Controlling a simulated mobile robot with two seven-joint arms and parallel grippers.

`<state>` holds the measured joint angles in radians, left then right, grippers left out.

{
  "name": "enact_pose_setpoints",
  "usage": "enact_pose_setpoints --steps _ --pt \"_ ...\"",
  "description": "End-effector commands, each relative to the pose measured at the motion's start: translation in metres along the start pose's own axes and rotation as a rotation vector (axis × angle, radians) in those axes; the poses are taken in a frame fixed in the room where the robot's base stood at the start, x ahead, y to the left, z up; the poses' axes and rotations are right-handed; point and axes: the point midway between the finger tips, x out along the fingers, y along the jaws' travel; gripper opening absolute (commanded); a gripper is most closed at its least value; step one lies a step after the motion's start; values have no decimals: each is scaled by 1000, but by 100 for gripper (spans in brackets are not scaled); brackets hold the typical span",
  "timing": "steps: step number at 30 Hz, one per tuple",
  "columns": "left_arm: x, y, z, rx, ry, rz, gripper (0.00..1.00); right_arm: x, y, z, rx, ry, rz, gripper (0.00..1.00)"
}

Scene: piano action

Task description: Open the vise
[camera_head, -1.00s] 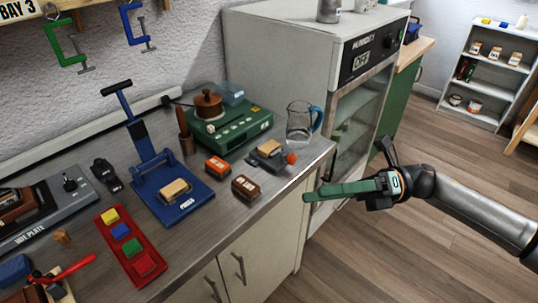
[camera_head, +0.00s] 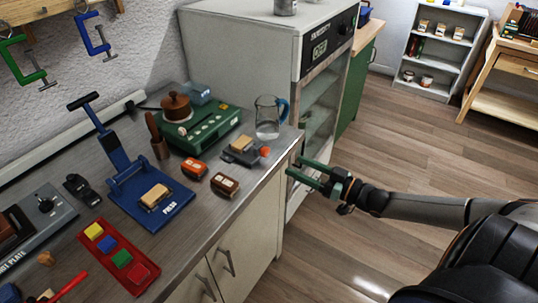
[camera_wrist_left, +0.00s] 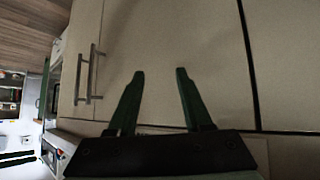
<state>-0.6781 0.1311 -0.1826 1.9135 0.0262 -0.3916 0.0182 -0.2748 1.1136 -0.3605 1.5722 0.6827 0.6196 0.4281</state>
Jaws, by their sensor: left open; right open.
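A small grey vise (camera_head: 236,155) sits near the counter's right edge in the head view. It holds a tan block (camera_head: 243,144) between its jaws, and a red-orange knob (camera_head: 265,151) is at its right end. My right gripper (camera_head: 293,167) is open and empty, with green fingers pointing left. It is to the right of the knob, past the counter edge, and does not touch the vise. My left gripper shows only in the left wrist view (camera_wrist_left: 160,74). It is open and empty before the pale cabinet doors (camera_wrist_left: 190,40).
A glass jug (camera_head: 268,120) with a blue handle stands just behind the vise. Brown (camera_head: 225,184) and orange (camera_head: 193,169) blocks lie left of it. A blue press (camera_head: 150,200) and a red tray (camera_head: 85,243) are farther left. The humidity cabinet (camera_head: 250,50) stands behind.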

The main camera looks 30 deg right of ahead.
Motion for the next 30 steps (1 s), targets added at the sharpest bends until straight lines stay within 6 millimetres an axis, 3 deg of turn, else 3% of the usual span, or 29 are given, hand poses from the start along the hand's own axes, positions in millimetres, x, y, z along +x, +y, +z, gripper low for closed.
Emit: enact_pose_setpoints --steps 18,30 --pt "7 1 9 0 -4 2 50 80 0 0 -2 2 -1 68" --pt "8 1 10 -1 -4 2 50 96 -1 0 -2 0 -2 68"
